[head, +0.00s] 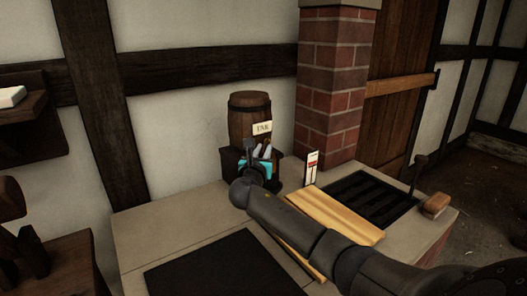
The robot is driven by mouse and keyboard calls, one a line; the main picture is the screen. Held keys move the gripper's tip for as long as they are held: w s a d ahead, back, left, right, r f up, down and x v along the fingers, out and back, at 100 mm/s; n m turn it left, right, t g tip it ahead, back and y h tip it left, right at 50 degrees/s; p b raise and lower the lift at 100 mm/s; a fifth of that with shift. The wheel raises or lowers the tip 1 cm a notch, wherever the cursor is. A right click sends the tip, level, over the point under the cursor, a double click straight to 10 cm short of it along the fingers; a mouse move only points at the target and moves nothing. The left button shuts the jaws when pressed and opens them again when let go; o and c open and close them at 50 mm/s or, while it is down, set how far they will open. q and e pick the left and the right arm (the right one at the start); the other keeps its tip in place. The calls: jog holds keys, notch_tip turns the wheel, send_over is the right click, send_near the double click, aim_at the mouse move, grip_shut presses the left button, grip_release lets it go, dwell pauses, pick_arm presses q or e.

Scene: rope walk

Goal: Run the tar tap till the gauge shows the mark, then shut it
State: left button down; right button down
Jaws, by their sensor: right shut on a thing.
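A small wooden barrel (246,120) with dark hoops stands on a dark stand (232,163) against the wall. Its pale label (262,128) reads TAR. My right gripper (264,151) is at the front of the barrel, just below the label, shut on what appears to be the tap's handle. The gripper hides the tap, so its turn and any flow cannot be seen. The gauge (311,168), a small upright white plate with a red mark, stands right of the barrel; its level is too small to read. My left gripper is not in view.
A wooden board (345,215) lies on the stone bench (180,215) under my right arm. A dark grate (372,198) and a wooden-backed block (436,205) are to the right. A brick pillar (335,85) rises behind. A black slab (225,270) lies in front.

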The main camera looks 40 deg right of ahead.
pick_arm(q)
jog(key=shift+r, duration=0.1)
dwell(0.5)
pick_arm(e)
jog(key=shift+s+d+n+t+y+p, duration=0.2)
jog(key=shift+n+t+y+p, duration=0.1)
jog(key=shift+p, duration=0.35)
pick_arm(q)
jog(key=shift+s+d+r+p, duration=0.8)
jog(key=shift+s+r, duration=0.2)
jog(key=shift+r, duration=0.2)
pick_arm(e)
jog(key=shift+s+d+f+n+t+y, duration=0.1)
jog(key=shift+s+d+n+t+y, duration=0.2)
jog(key=shift+n+t+y, duration=0.65)
jog(key=shift+s+d+r+n+t+y, duration=0.1)
jog(key=shift+s+d+n+t+y, duration=0.15)
jog(key=shift+d+n+t+y, duration=0.75)
jog(key=shift+s+a+f+n+t+y, duration=0.1)
jog(key=shift+s+a+n+t+y, duration=0.2)
jog(key=shift+n+y, duration=0.7)
jog(key=shift+d+m+y, duration=0.1)
jog(key=shift+m+y, duration=0.15)
jog(key=shift+y, duration=0.3)
jog(key=c, duration=0.8)
grip_release()
